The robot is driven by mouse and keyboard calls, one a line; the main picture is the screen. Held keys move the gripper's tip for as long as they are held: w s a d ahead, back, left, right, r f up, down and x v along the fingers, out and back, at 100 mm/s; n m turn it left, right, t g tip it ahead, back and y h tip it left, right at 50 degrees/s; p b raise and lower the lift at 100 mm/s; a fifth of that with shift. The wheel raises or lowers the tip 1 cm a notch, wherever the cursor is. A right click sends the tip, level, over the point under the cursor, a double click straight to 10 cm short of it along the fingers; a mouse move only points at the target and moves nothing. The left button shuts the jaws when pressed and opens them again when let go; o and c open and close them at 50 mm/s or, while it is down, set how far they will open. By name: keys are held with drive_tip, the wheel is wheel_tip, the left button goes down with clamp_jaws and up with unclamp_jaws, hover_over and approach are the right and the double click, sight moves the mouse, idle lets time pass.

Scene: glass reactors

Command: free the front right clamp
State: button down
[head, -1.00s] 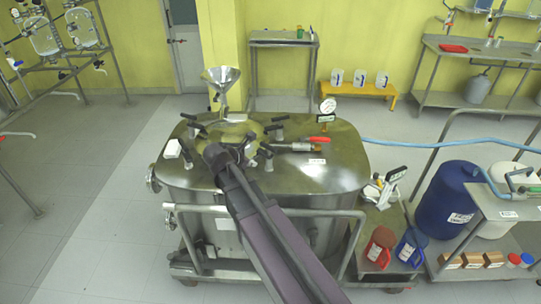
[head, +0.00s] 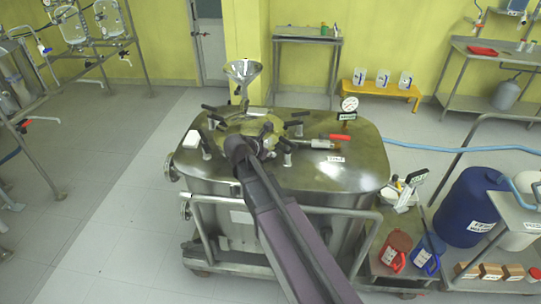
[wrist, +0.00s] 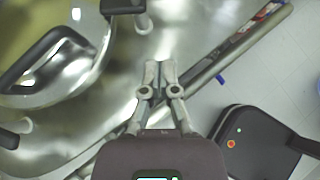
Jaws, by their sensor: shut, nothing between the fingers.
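The reactor lid (head: 262,128) carries several clamps with black handles around its round cover. A clamp at its front right (head: 287,148) stands upright, with its black handle on top. Another dark handle (head: 268,152) lies close beside my arm's end. In the wrist view my gripper (wrist: 158,66) is shut and empty over the shiny metal top. A clamp with a black handle (wrist: 122,5) and a pale post is just above the fingertips, apart from them and cut by the frame edge. I cannot tell which clamp this is.
A curved black handle (wrist: 45,55) stands on the round cover at left in the wrist view. A funnel (head: 242,72), a gauge (head: 349,104) and a red-handled valve (head: 325,142) rise from the reactor. A metal rail (head: 315,211) runs along its front.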

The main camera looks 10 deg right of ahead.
sight(287, 147)
drive_tip(key=w+d+f+b, duration=0.4)
drive_tip(key=w+d, duration=0.1)
drive_tip(key=d, duration=0.3)
drive_tip(key=shift+w+d+f, duration=0.2)
drive_tip(key=shift+w+d, duration=0.1)
drive_tip(key=shift+a, duration=0.15)
idle(0.6)
drive_tip(key=shift+n, duration=0.3)
